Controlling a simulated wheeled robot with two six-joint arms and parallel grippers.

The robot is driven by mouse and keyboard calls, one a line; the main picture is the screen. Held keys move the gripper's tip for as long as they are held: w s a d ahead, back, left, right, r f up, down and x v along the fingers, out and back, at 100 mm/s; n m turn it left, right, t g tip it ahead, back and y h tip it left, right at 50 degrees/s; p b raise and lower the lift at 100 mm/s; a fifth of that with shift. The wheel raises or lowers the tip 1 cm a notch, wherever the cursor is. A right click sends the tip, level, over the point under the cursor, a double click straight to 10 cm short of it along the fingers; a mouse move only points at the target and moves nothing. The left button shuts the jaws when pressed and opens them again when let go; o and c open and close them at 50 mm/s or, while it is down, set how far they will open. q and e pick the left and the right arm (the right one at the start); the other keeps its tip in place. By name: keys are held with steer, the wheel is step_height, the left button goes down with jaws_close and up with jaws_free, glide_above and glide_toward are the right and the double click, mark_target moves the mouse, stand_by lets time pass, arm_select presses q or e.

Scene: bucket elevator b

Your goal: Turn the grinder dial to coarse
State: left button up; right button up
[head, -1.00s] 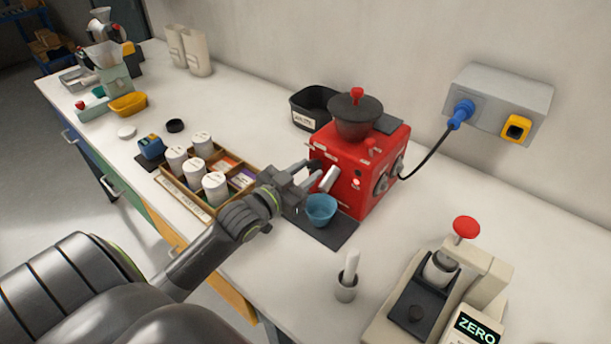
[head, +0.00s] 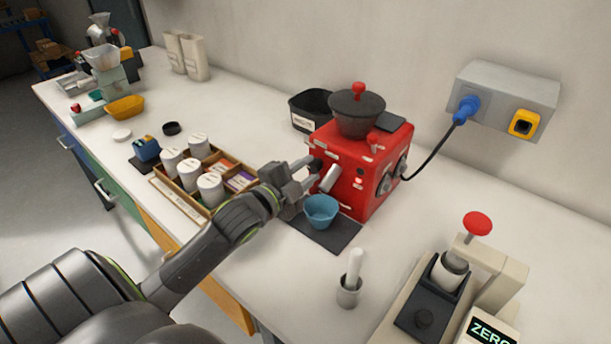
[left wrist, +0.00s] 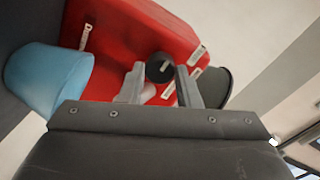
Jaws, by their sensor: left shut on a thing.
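The red grinder (head: 345,185) stands on the white bench with a dark hopper (head: 357,112) on top. Its black dial (head: 316,165) is on the face toward my left arm. In the left wrist view the dial (left wrist: 160,67) sits between the two fingertips. My left gripper (head: 309,172) reaches the grinder's face and is shut on the dial; it also shows in the left wrist view (left wrist: 161,82). The dial's pointer and scale marks cannot be read here. My right gripper is not in view.
A blue cup (head: 320,211) stands on a dark mat (head: 338,237) under the silver spout, close to my gripper. A wooden tray (head: 180,203) of white jars lies left of the wrist. A black bin (head: 303,124) stands behind. The press with a red knob (head: 477,223) is front right.

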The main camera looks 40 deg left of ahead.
arm_select(q)
steer(key=m+b, duration=0.2)
steer(key=m, duration=0.3)
steer(key=shift+f, duration=0.1)
steer(key=shift+m, duration=0.3)
stand_by(0.4)
steer(key=o, duration=0.7)
